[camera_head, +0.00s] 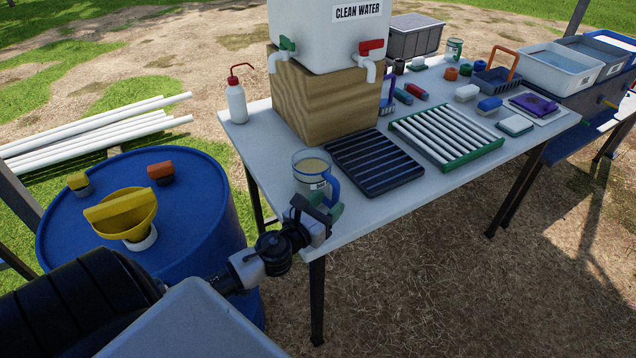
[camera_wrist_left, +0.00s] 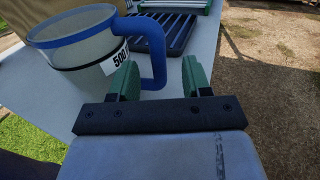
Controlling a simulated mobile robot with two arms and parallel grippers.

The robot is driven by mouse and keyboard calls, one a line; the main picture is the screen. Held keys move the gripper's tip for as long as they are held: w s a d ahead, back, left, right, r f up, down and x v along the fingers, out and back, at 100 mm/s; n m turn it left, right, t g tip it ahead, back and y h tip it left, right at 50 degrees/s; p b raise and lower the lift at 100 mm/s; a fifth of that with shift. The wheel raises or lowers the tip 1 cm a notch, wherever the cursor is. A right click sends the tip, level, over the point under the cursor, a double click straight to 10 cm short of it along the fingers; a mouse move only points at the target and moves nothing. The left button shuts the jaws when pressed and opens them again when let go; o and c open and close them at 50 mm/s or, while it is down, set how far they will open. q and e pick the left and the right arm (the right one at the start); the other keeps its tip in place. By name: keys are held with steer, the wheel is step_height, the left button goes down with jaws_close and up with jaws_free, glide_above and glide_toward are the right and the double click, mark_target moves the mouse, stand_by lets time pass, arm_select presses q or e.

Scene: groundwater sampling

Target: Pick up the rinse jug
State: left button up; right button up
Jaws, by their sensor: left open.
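The rinse jug (camera_head: 312,174) is a clear jug with a blue rim and blue handle, holding brownish liquid. It stands upright at the table's near left corner. In the left wrist view the jug (camera_wrist_left: 92,50) fills the upper left, with a "500" label and its handle (camera_wrist_left: 157,50) toward the right. My left gripper (camera_head: 322,209) is at the handle side of the jug. Its green fingers (camera_wrist_left: 160,70) are open, with the handle showing in the gap between them; contact cannot be told. My right gripper is not in view.
A black ribbed rack (camera_head: 374,162) lies right of the jug. A wooden block (camera_head: 322,104) carrying the clean water tank (camera_head: 330,45) stands behind it. A red-capped wash bottle (camera_head: 236,100) is at the left. A blue drum (camera_head: 190,205) with a yellow funnel (camera_head: 125,213) stands left of the table.

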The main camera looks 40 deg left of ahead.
mark_target(333, 198)
arm_select(q)
steer(key=w, duration=0.5)
steer(key=shift+f+p, duration=0.15)
steer(key=shift+p, duration=0.15)
steer(key=shift+w, duration=0.4)
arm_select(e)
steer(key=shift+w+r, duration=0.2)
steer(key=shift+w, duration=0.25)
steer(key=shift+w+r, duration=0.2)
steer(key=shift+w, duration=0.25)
arm_select(q)
steer(key=shift+c, duration=0.3)
jaws_close()
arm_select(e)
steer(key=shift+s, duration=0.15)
